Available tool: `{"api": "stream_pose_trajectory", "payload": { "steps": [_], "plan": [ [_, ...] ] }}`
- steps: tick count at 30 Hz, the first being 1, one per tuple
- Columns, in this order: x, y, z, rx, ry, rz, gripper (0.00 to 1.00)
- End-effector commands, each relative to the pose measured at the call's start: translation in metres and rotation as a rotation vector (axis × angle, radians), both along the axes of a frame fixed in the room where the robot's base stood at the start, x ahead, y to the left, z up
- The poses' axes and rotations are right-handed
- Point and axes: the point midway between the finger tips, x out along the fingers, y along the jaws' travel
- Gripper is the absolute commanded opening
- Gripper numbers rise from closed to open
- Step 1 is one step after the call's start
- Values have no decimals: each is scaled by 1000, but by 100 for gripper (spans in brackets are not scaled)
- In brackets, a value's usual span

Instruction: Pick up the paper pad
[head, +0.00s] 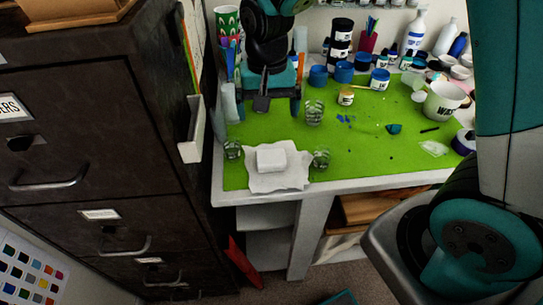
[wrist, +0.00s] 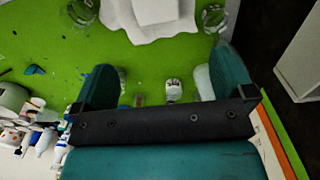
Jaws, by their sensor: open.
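A small white block (head: 271,158), which looks like the paper pad, lies on a crumpled white sheet (head: 294,178) at the front left of the green mat. In the wrist view the white block (wrist: 155,10) is at the top edge, partly cut off, with the sheet (wrist: 186,28) around it. My gripper (head: 268,104) is above the mat, behind the pad and apart from it. It also shows in the wrist view (wrist: 166,76), with its fingers wide apart and nothing held between them.
Clear glasses (head: 233,149) (head: 321,158) stand close on both sides of the sheet, and another glass (head: 314,112) is behind. A dark filing cabinet (head: 95,150) is at the left. A white cup (head: 443,100) and several bottles and jars fill the back and right.

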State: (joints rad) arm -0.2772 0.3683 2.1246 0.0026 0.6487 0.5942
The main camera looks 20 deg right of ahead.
Motion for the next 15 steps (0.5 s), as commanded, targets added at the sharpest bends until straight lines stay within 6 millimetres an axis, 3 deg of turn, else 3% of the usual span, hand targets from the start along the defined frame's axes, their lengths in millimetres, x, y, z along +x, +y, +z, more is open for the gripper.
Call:
{"api": "stream_pose_trajectory", "payload": {
  "steps": [9,15],
  "plan": [
    [-2,-1,-71,0,6,3,100],
    [-2,-1,-92,1,3,3,100]
  ]
}}
